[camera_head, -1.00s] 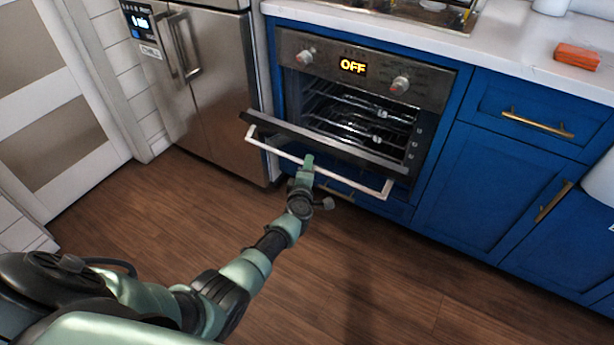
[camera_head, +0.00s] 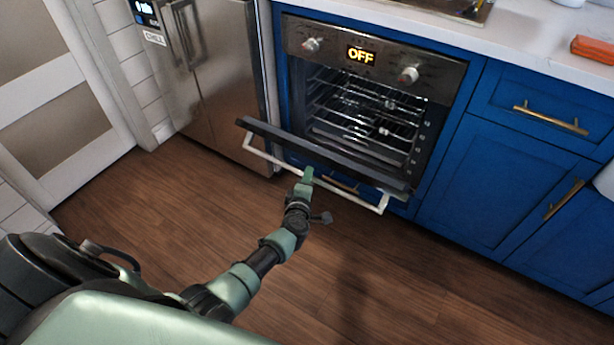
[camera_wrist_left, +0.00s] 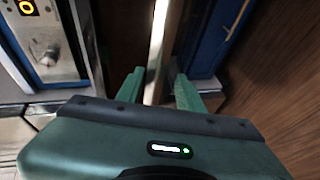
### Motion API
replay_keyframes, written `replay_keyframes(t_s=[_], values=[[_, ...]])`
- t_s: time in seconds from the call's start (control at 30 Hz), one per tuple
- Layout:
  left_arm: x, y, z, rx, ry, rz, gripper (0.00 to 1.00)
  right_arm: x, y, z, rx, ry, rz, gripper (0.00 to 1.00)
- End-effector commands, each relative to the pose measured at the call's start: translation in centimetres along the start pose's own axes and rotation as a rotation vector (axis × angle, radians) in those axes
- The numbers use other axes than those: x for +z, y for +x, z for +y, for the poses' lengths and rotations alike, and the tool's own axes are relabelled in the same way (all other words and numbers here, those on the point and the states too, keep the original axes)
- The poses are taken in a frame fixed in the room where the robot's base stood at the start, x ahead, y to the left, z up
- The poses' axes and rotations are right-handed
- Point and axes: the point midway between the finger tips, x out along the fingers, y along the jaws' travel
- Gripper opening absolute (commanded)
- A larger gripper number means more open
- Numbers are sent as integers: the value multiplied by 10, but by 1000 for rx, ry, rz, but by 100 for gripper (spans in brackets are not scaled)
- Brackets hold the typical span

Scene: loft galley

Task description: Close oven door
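The oven door (camera_head: 330,160) is partly open and tilts outward at the bottom of the oven (camera_head: 372,50). Its pale bar handle (camera_head: 352,193) runs along the door's outer side. My left gripper (camera_head: 307,175) is at the middle of this handle. In the left wrist view, the handle bar (camera_wrist_left: 162,45) passes between the two green fingers of my left gripper (camera_wrist_left: 159,92), which stand apart with some space beside the bar. Whether a finger touches the bar is hard to tell. My right gripper is not in view.
Oven racks (camera_head: 370,110) show inside the cavity. A steel fridge (camera_head: 215,80) stands left of the oven, and blue cabinets (camera_head: 490,180) stand right. An orange block (camera_head: 593,48) lies on the white counter (camera_head: 530,45). The wooden floor (camera_head: 400,285) in front is clear.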

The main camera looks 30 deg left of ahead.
Motion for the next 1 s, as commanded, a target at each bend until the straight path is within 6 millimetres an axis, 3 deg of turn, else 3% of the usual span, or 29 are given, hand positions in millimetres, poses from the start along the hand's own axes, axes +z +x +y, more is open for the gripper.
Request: replay_keyframes(t_s=[1.0], values=[[2,-64,39,4,-2,3,36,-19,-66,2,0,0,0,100]])
